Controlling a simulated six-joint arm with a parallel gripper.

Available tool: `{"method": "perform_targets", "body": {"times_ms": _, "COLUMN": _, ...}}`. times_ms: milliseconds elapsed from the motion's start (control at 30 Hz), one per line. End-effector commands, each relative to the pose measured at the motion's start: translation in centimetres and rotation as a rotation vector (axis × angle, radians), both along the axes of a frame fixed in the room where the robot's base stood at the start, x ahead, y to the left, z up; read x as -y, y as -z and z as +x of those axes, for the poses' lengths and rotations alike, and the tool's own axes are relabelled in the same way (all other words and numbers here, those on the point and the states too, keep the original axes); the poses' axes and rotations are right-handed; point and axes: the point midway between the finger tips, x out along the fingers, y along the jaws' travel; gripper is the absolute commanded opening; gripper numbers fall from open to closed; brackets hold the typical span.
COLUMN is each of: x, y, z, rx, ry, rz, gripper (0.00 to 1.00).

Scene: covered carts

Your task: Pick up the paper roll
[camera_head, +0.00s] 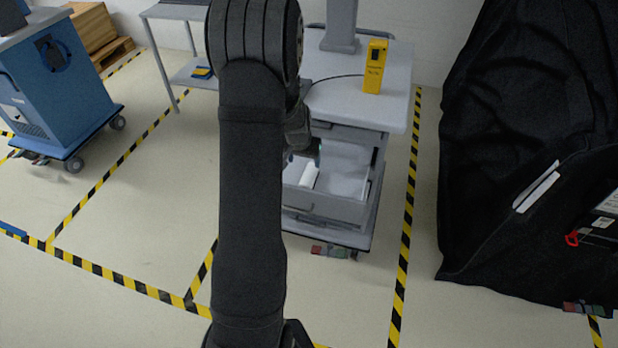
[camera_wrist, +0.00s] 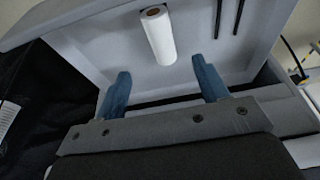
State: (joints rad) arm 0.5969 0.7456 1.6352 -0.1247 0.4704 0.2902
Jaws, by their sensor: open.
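The white paper roll (camera_wrist: 160,36) lies in an open drawer of the grey cart, with its dark hollow end facing the drawer's edge in the wrist view. In the head view the paper roll (camera_head: 309,176) shows at the left inside the open drawer (camera_head: 325,206). My gripper (camera_wrist: 163,82) is open, with two blue fingers apart and nothing between them. In the wrist view the roll is beyond the fingertips, roughly between their lines, and not visibly touched. In the head view my arm hides part of the cart, and the fingers are hard to make out.
The cart's top (camera_head: 350,95) overhangs the drawer and carries a yellow box (camera_head: 375,67). Thin dark rods (camera_wrist: 228,16) lie in the drawer near the roll. A black-draped cart (camera_head: 520,130) stands at right, a blue cart (camera_head: 55,85) at left.

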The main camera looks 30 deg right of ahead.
Motion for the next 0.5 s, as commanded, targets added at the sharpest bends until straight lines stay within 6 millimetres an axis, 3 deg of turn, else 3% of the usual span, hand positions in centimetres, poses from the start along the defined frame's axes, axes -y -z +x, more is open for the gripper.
{"method": "perform_targets", "body": {"times_ms": 300, "x": 1.2, "y": 5.5, "z": 1.2, "rx": 0.000, "ry": 0.001, "rz": 0.002, "gripper": 0.67}}
{"method": "perform_targets", "body": {"times_ms": 500, "x": 1.7, "y": 7.6, "z": 1.7, "rx": 0.002, "ry": 0.001, "rz": 0.000, "gripper": 0.67}}
